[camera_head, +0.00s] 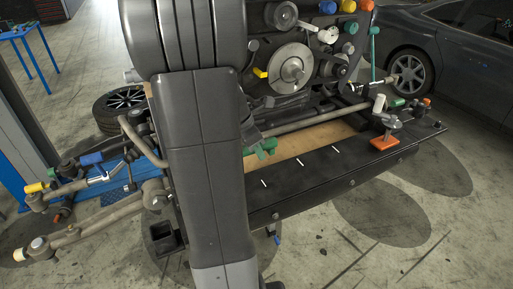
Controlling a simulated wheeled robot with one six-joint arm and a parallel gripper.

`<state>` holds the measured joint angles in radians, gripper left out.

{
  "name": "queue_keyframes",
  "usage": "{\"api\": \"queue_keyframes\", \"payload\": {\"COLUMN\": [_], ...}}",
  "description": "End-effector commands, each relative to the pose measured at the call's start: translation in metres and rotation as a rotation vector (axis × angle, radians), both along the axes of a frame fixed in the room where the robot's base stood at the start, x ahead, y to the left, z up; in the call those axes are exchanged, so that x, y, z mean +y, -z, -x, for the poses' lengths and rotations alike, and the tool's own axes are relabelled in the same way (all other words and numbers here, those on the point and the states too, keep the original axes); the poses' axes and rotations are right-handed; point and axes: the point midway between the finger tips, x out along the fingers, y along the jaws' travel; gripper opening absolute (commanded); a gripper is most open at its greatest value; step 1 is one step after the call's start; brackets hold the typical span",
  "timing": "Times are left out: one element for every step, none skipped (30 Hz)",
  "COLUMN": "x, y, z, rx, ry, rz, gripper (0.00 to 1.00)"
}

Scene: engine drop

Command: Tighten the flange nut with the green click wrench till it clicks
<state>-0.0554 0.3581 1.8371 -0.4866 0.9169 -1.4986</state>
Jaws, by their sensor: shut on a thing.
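My arm fills the middle of the head view. My gripper (258,139) shows in part at the right edge of the arm, low in front of the engine. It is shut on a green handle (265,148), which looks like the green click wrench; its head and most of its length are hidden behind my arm. I cannot pick out the flange nut for sure; it may be hidden or too small. The engine (290,68) with its round metal pulley stands behind the gripper.
A black crossmember (330,165) with white marks runs in front, with an orange block (384,142) near its right end. Suspension arms (95,222) with blue and yellow parts lie at the left. A dark car (440,45) stands at the back right. The floor at the right front is clear.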

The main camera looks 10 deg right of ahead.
Motion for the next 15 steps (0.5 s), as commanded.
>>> {"api": "queue_keyframes", "payload": {"x": [0.0, 0.0, 0.0, 0.0, 0.0, 0.0, 0.0, 0.0, 0.0, 0.0, 0.0, 0.0, 0.0, 0.0, 0.0], "y": [0.002, 0.003, 0.004, 0.005, 0.006, 0.008, 0.008, 0.009, 0.011, 0.011, 0.012, 0.014, 0.014, 0.015, 0.017], "z": [0.0, 0.0, 0.0, 0.0, 0.0, 0.0, 0.0, 0.0, 0.0, 0.0, 0.0, 0.0, 0.0, 0.0, 0.0], "rx": [0.0, 0.0, -0.001, -0.001, -0.001, -0.001, -0.001, -0.001, -0.001, 0.0, 0.0, 0.0, 0.0, 0.0, 0.0], "ry": [0.0, 0.0, 0.0, 0.0, 0.0, 0.0, 0.0, 0.0, 0.0, -0.001, -0.001, -0.001, -0.001, -0.001, -0.001], "rz": [0.0, 0.0, 0.0, 0.0, 0.0, 0.0, 0.0, 0.0, 0.0, 0.0, 0.0, 0.0, 0.0, 0.0, 0.001], "gripper": [0.0, 0.0, 0.0, 0.0, 0.0, 0.0, 0.0, 0.0, 0.0, 0.0, 0.0, 0.0, 0.0, 0.0, 0.0]}}
